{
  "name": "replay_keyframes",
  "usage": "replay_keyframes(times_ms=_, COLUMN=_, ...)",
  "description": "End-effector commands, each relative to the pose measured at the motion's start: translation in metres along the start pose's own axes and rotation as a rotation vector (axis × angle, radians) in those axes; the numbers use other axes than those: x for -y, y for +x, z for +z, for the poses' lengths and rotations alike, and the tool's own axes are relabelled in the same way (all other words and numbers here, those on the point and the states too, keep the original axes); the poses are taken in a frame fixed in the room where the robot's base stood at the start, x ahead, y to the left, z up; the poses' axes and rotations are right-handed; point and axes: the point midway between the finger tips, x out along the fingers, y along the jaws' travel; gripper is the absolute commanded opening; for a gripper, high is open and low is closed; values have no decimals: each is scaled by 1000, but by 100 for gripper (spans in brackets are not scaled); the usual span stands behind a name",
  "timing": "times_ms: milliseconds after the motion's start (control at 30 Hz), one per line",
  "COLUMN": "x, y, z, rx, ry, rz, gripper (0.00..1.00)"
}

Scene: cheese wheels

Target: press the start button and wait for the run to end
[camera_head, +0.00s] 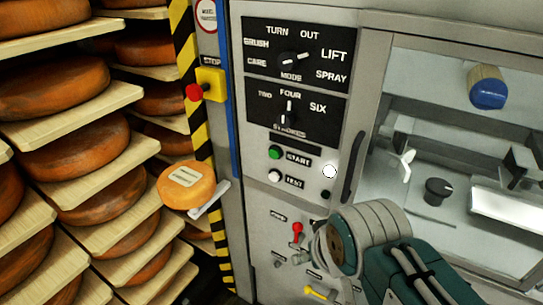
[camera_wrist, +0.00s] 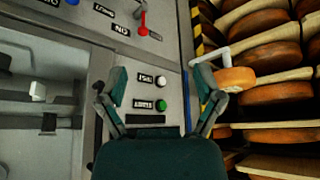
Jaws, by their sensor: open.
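The green start button (camera_head: 275,152) is on the grey machine's front panel, beside a START label and above the white test button (camera_head: 275,175). In the wrist view the panel appears upside down; the green start button (camera_wrist: 162,105) and white test button (camera_wrist: 160,82) show between the fingers. My gripper (camera_wrist: 161,76) is open and empty, its fingers spread to either side of the two buttons. I cannot tell its exact distance from the panel; no contact with the button shows. A round white lamp (camera_head: 329,171) is right of the START label.
Above are a mode dial (camera_head: 291,59) and strokes dial (camera_head: 288,107). A red stop button (camera_head: 194,92) on a yellow box is at left. Below is a red lever (camera_head: 297,232). Shelves of cheese wheels stand left; one labelled wheel (camera_head: 187,184) sits near the striped post.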

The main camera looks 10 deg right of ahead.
Motion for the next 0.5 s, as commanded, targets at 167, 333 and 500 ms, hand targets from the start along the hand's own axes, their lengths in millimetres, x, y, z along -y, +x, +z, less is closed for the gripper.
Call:
replay_keyframes(times_ms=167, x=0, y=0, z=0, rx=0, ry=0, rz=0, gripper=85)
replay_keyframes(times_ms=333, x=0, y=0, z=0, rx=0, ry=0, rz=0, gripper=22)
replay_keyframes(times_ms=500, x=0, y=0, z=0, rx=0, ry=0, rz=0, gripper=0)
